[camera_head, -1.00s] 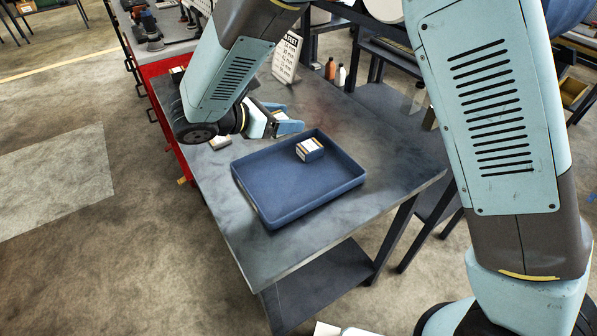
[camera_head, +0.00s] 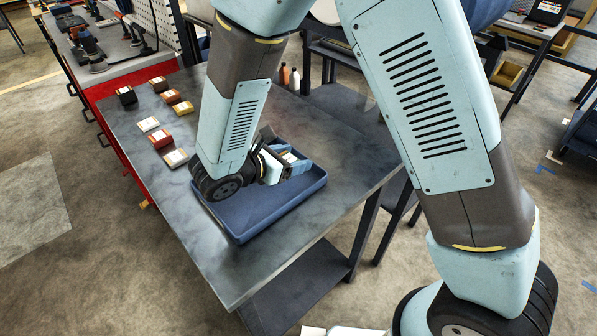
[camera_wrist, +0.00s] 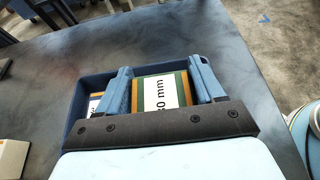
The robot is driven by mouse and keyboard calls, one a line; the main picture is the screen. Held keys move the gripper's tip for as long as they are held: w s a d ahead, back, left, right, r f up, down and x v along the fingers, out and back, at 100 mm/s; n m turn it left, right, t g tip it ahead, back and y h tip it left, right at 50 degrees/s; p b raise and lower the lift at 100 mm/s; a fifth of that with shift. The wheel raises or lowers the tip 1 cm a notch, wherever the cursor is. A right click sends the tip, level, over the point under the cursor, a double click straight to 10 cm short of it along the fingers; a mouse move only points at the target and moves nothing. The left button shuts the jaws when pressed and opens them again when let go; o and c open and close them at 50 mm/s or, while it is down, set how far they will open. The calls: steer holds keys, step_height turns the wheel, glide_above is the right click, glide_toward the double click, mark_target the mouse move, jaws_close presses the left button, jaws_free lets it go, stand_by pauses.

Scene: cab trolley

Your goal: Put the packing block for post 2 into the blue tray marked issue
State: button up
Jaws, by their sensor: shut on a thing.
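The blue tray (camera_head: 272,222) stands on the grey table, and its rim also shows in the wrist view (camera_wrist: 82,88). My gripper (camera_head: 297,165) is over the tray's far right part. In the wrist view my gripper (camera_wrist: 160,92) is shut on a block (camera_wrist: 143,96) with a white label, green and orange-brown bands. The label ends in "0 mm"; its first digit is unclear. Another block (camera_wrist: 95,103) with a white label lies in the tray, left of the fingers and partly hidden. I cannot tell whether the held block touches the tray floor.
Several coloured blocks stand on the table's left part, among them a dark one (camera_head: 126,95), a red one (camera_head: 160,140) and a tan one (camera_head: 175,158). Small bottles (camera_head: 290,77) stand at the back. The table (camera_head: 232,270) is bare in front of the tray.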

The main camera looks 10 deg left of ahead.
steer(key=shift+w+d+f, duration=0.1)
steer(key=shift+d+f, duration=0.4)
steer(key=shift+f, duration=0.15)
steer(key=shift+d+f, duration=0.15)
steer(key=shift+f, duration=0.75)
steer(key=shift+d+f, duration=0.1)
steer(key=shift+f, duration=0.8)
steer(key=o, duration=0.8)
steer(key=shift+f, duration=0.1)
steer(key=v, duration=1.2)
steer(key=shift+r, duration=0.2)
